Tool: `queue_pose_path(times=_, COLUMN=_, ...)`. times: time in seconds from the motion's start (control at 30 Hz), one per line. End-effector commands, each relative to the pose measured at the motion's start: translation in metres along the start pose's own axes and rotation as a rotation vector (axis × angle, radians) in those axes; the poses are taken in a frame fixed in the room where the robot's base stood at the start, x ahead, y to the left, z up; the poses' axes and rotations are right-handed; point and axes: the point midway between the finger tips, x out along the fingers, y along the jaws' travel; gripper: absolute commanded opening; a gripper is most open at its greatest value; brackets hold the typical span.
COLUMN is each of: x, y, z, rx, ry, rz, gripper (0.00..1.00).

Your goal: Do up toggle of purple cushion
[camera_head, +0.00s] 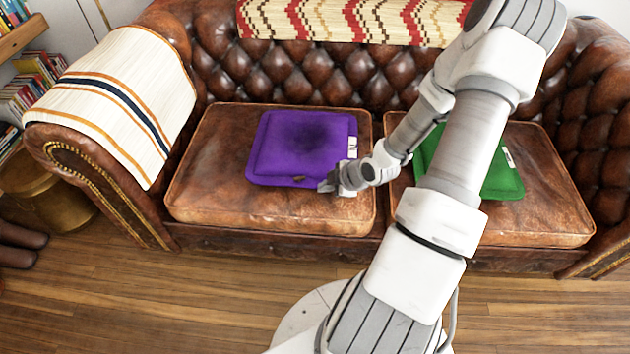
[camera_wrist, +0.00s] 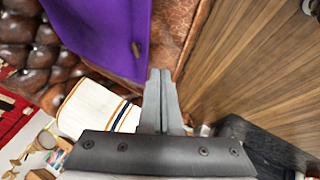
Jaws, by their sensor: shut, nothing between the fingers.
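The purple cushion (camera_head: 303,145) lies flat on the left seat of the brown leather sofa. A small brown toggle (camera_head: 298,178) shows near its front edge. A white label shows on its right edge. In the wrist view the purple cushion (camera_wrist: 105,35) fills the upper left, and the toggle (camera_wrist: 136,49) shows near its edge. My gripper (camera_head: 328,185) is shut and empty at the cushion's front right corner, to the right of the toggle. In the wrist view my gripper (camera_wrist: 160,75) has its fingers together, beside the cushion's edge. I cannot tell whether it touches the cushion.
A green cushion (camera_head: 505,175) lies on the right seat, partly behind my arm. A striped cream blanket (camera_head: 120,100) covers the left armrest. A patterned throw (camera_head: 350,20) hangs over the backrest. Bare wooden floor (camera_head: 130,295) lies in front of the sofa (camera_head: 200,225).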

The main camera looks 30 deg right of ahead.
Motion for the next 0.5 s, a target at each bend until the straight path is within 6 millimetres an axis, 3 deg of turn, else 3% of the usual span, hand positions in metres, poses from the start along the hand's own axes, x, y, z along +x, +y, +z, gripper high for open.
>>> queue_pose_path(times=0.47, x=0.099, y=-0.002, z=0.002, rx=0.002, ry=-0.001, rz=-0.002, gripper=0.0)
queue_pose_path(times=0.5, x=0.101, y=0.004, z=0.003, rx=0.003, ry=-0.002, rz=0.002, gripper=0.0)
